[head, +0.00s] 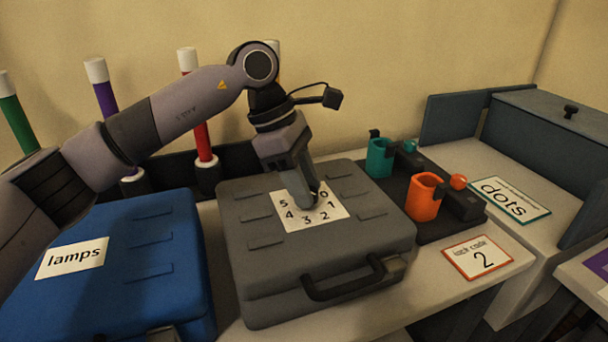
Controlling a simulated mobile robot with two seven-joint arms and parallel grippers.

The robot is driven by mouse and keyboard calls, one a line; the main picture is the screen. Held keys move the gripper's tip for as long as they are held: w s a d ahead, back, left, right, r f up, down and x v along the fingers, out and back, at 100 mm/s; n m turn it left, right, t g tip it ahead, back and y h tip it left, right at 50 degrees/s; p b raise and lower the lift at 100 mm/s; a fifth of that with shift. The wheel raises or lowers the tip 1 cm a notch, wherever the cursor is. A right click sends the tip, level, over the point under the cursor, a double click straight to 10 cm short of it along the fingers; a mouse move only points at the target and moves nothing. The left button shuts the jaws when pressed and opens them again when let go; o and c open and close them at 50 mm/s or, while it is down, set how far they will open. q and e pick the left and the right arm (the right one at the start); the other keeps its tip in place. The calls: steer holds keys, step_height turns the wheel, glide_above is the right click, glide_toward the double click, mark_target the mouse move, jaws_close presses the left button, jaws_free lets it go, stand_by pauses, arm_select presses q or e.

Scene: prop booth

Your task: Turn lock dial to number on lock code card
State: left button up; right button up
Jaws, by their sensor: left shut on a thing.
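A grey case (250,245) with a black handle lies flat in the middle of the table. On its lid is a white number plate (297,220) showing 5, 4, 3, 2, 1 and 0 around its centre. My left gripper (311,200) points down onto the centre of the plate and is shut there. The lock dial is hidden by the fingers, so I cannot see where it points. The lock code card (477,257), white with an orange border, lies to the right of the case and reads "lock code 2". My right gripper is not in view.
A blue case (120,290) labelled "lamps" lies at left. Right of the grey case, a dark tray (440,225) holds a teal cup (380,158) and an orange cup (424,198). Several coloured tubes stand behind.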

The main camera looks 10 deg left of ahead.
arm_select(q)
steer(key=shift+r+m+g, duration=0.1)
steer(key=shift+m+g, duration=0.2)
steer(key=shift+m, duration=0.3)
steer(key=shift+p, duration=0.3)
steer(key=o, duration=1)
steer(key=v, duration=0.7)
